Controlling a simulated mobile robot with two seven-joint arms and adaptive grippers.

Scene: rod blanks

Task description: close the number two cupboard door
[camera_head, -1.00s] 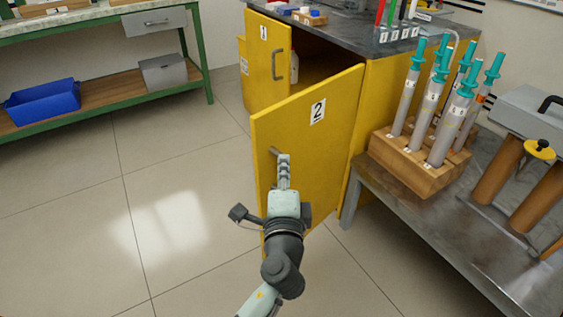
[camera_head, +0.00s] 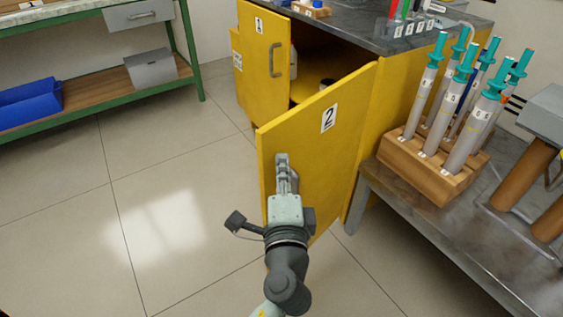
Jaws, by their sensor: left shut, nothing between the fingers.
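The number two cupboard door (camera_head: 330,165) is a yellow panel with a white "2" label, standing open from the yellow cupboard, its free edge toward the left. My left gripper (camera_head: 282,158) is shut and empty, in front of the door's outer face near its free edge. It covers the door's handle area; I cannot tell whether it touches the door. The number one door (camera_head: 262,70), with a "1" label and a grey bar handle, also stands open behind. My right gripper does not show.
The cupboard has a dark worktop (camera_head: 380,32). A grey metal table (camera_head: 440,235) at the right holds a wooden block (camera_head: 432,168) with several teal-topped syringes. A green-framed bench (camera_head: 100,105) with a blue bin (camera_head: 30,103) stands at the left. The tiled floor between is clear.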

